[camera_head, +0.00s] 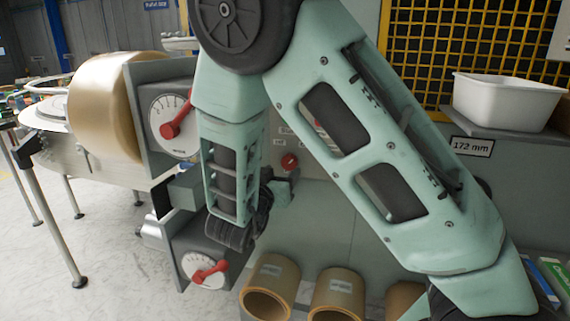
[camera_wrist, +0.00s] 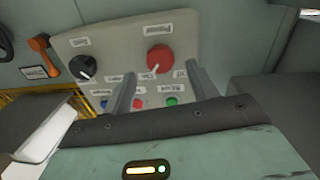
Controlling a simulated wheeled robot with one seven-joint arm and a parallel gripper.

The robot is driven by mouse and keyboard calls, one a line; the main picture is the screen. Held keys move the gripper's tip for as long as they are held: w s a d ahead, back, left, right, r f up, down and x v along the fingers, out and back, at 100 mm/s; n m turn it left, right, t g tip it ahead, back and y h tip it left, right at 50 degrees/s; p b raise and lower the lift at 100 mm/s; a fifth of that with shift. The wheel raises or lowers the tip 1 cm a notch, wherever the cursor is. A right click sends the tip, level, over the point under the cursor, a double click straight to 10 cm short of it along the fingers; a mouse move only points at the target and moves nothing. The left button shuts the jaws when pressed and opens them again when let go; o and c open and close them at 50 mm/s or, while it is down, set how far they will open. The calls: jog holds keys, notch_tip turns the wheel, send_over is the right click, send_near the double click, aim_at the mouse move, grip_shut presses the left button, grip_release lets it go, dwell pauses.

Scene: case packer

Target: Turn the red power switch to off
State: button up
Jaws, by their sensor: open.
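A round red knob (camera_wrist: 159,59), which I take to be the power switch, sits on a grey control panel (camera_wrist: 122,48) in the wrist view. A white mark shows at its lower edge, and small labels lie beneath it, too blurred to read surely. My gripper (camera_wrist: 163,80) is open and empty, with one finger to the lower left of the knob and the other to its lower right. I cannot tell whether either finger touches it. In the head view a red knob (camera_head: 289,161) shows beside my arm, which hides most of the panel.
A black knob (camera_wrist: 83,68) is left of the red one, and small coloured buttons (camera_wrist: 171,101) sit below. An orange lever (camera_wrist: 40,44) is at far left. In the head view, dials with red pointers (camera_head: 177,120) stand left, and brown rolls (camera_head: 270,284) lie below.

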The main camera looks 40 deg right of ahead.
aim_at(288, 165)
jog(key=shift+p+x, duration=0.3)
jog(key=shift+x, duration=1.6)
jog(key=c, duration=1)
